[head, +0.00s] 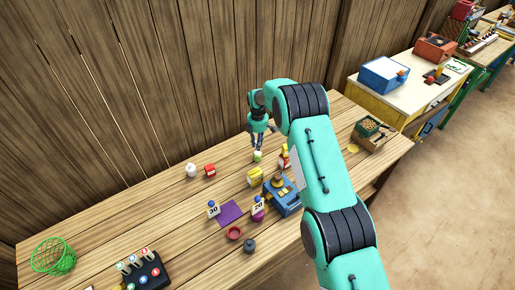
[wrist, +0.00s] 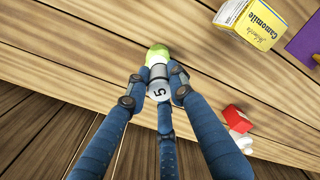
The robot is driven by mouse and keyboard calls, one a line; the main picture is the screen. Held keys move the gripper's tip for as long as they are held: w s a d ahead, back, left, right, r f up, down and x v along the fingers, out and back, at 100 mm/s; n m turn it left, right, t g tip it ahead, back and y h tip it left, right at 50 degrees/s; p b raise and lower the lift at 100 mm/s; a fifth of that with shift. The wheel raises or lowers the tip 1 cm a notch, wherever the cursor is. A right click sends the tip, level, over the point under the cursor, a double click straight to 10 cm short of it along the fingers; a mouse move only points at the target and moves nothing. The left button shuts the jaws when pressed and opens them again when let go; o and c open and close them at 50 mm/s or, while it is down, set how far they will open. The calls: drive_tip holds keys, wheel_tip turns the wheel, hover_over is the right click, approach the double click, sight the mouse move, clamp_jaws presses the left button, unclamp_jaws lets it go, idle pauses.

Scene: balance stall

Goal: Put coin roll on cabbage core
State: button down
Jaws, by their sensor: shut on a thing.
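My gripper (wrist: 156,78) is shut on the coin roll (wrist: 159,88), a small grey-white cylinder marked 5. The pale green cabbage core (wrist: 158,52) shows just beyond the roll in the wrist view, partly hidden by it. In the head view, my gripper (head: 258,145) points down over the back of the wooden table, with the pale green core (head: 257,157) right below its fingers. The roll is hard to make out there. I cannot tell whether the roll touches the core.
A yellow Camomile box (head: 254,176) and a blue device (head: 283,194) stand in front of the gripper. A red box (head: 210,170) and a white item (head: 191,170) are to the left. A purple cloth (head: 230,214) lies nearer. Bare table surrounds the core.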

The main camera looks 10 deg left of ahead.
drive_tip(key=shift+w+a, duration=0.1)
drive_tip(key=shift+w, duration=0.15)
drive_tip(key=shift+f, duration=1.75)
drive_tip(key=shift+f, duration=0.1)
drive_tip(key=c, duration=1.5)
unclamp_jaws()
drive_tip(key=shift+p, duration=0.35)
drive_tip(key=shift+r+b, duration=0.6)
drive_tip(key=shift+r, duration=5.5)
